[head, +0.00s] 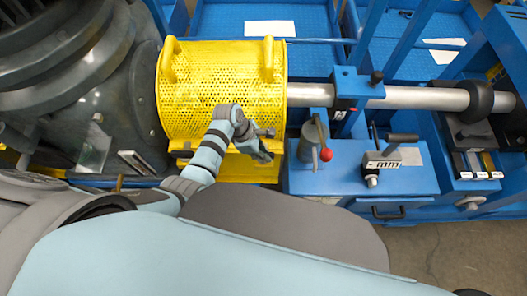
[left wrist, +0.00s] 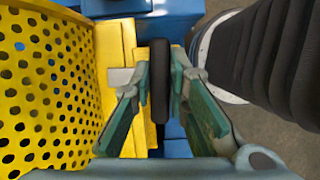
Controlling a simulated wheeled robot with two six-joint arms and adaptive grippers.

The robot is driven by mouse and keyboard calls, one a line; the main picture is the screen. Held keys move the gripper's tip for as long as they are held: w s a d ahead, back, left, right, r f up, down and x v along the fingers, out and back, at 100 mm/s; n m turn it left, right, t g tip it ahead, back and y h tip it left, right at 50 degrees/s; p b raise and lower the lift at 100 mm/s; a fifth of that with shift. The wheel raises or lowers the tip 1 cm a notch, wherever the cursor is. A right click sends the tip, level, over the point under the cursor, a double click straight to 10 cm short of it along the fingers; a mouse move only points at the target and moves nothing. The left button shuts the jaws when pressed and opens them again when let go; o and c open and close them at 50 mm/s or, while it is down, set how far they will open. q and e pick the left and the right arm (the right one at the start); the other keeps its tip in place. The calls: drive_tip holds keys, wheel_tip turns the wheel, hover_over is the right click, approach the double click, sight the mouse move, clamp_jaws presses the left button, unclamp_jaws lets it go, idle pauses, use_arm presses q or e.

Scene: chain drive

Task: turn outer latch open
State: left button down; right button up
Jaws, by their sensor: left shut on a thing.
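The yellow perforated guard (head: 222,88) is closed over the shaft in the head view, and its holed side fills the left of the left wrist view (left wrist: 48,95). My left gripper (head: 261,146) is at the guard's lower right front corner. In the left wrist view its two fingers (left wrist: 160,88) are shut on a dark upright bar (left wrist: 160,58), which looks like the outer latch's handle. A pale plate (left wrist: 119,77) on the yellow edge sits just left of the fingers. The latch's pivot is hidden. My right gripper is not in view.
Right of the guard, a grey post with a red-knobbed lever (head: 326,154) stands close to my left gripper. A blue box (head: 405,182) carries a crank handle (head: 402,138). A steel shaft (head: 425,98) runs right from the guard. Bare floor (head: 450,240) shows at lower right.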

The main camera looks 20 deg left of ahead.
use_arm(q)
drive_tip(key=shift+m+g, duration=0.4)
drive_tip(key=shift+m, duration=0.6)
drive_tip(key=shift+m+g+p, duration=0.3)
drive_tip(key=shift+m, duration=0.6)
drive_tip(key=m+g, duration=0.1)
drive_tip(key=m, duration=0.2)
drive_tip(key=shift+m+b, duration=0.3)
drive_tip(key=shift+b, duration=0.05)
drive_tip(key=m+g+b, duration=0.1)
drive_tip(key=m, duration=0.1)
drive_tip(key=m+g+y+b, duration=0.1)
drive_tip(key=m, duration=0.2)
drive_tip(key=shift+f+m+y, duration=0.1)
drive_tip(key=shift+m+y, duration=0.2)
drive_tip(key=shift+m+g+y+b, duration=0.3)
drive_tip(key=shift+m+y+b, duration=0.65)
drive_tip(key=shift+m, duration=1.25)
